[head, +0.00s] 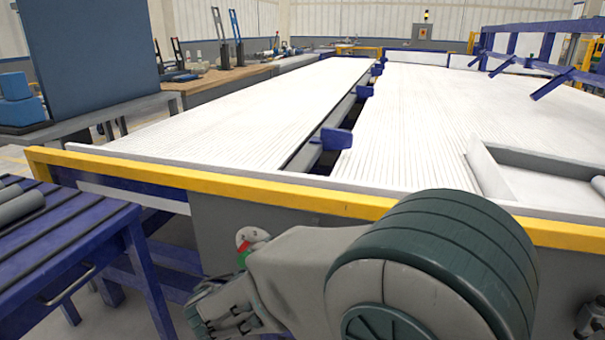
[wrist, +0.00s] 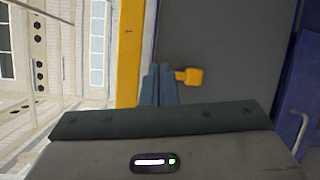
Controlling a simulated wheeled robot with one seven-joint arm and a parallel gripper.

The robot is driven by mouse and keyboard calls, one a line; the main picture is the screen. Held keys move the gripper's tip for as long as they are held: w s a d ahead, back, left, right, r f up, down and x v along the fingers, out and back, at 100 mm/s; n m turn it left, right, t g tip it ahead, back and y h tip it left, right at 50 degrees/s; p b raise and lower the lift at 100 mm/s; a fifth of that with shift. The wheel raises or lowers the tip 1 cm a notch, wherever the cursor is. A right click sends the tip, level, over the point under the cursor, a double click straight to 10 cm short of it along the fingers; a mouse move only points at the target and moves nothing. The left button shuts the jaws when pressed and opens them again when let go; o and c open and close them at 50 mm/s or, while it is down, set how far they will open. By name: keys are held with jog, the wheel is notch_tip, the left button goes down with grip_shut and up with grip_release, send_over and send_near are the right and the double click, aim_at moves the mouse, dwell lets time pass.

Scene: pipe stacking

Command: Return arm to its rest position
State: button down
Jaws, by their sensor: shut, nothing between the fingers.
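My arm (head: 320,265) is folded low at the bottom of the head view, in front of the yellow-edged white table. In the wrist view my gripper (wrist: 159,72) has its two blue-grey fingers together with nothing between them. The fingers point towards a grey panel (wrist: 220,45) and a yellow rail (wrist: 128,55). A small yellow piece (wrist: 190,76) shows just right of the fingertips; I cannot tell whether it touches them. In the head view the fingertips are not clearly visible. Grey pipes (head: 20,205) lie on a blue rack (head: 75,235) at the left edge.
The large white slatted table (head: 250,110) has a yellow front rail (head: 220,188) close to my arm. A white tray-like box (head: 550,180) is on its right side. Blue brackets (head: 335,138) stand along its central gap. A dark blue panel (head: 90,60) stands at back left.

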jog(key=s+d+r+m+g+y+p, duration=0.1)
jog(key=s+d+r+m+g+p, duration=0.1)
jog(key=s+d+r+g+p, duration=0.25)
jog(key=s+d+r+m+g+p, duration=0.1)
jog(key=d+r+m+g+p, duration=0.15)
jog(key=d+p, duration=0.4)
jog(key=s+d+r+m+g+y+p, duration=0.1)
jog(key=s+d+r+m+g+p, duration=0.1)
jog(key=s+d+r+g+p, duration=0.25)
jog(key=s+r+m+y+p, duration=0.3)
jog(key=r+y+p, duration=0.1)
jog(key=r+p, duration=0.4)
jog(key=s+d+r+m+y+p, duration=0.1)
jog(key=s+r+m+y+p, duration=0.2)
jog(key=r+p, duration=0.5)
jog(key=shift+s+d+r+m+y+p, duration=0.25)
jog(key=shift+m+y+p, duration=0.2)
jog(key=shift+y+p, duration=0.35)
jog(key=shift+w+d+t, duration=0.1)
jog(key=shift+d+t, duration=0.05)
jog(key=shift+t, duration=0.1)
